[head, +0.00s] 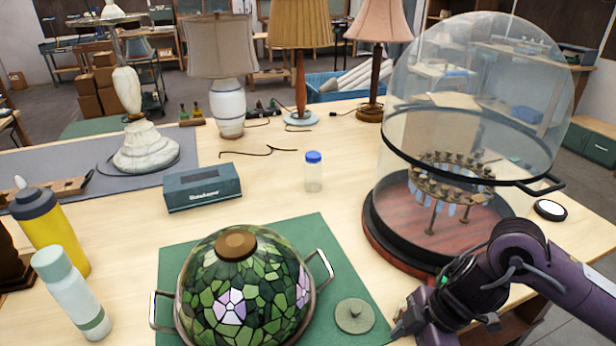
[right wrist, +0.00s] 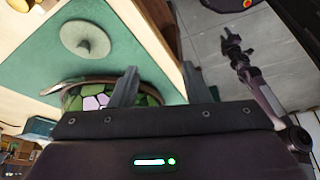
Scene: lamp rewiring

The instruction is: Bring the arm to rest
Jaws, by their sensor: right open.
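My right arm comes in at the lower right of the head view, with its gripper (head: 408,320) low by the mat's right edge. In the right wrist view this gripper (right wrist: 158,84) has its two fingers apart with nothing between them. The stained-glass shade (head: 242,295), with a brown cap, sits on a green mat (head: 325,245); part of it also shows behind the fingers in the right wrist view (right wrist: 98,101). My left gripper (right wrist: 233,45) shows small over the floor in the right wrist view; its opening is unclear.
A glass dome (head: 470,100) stands on a round wooden base at the right. A grey-green disc (head: 355,315) lies on the mat near my right gripper. A blue-capped jar (head: 313,175), a dark box (head: 202,188) and two bottles (head: 55,235) stand on the table.

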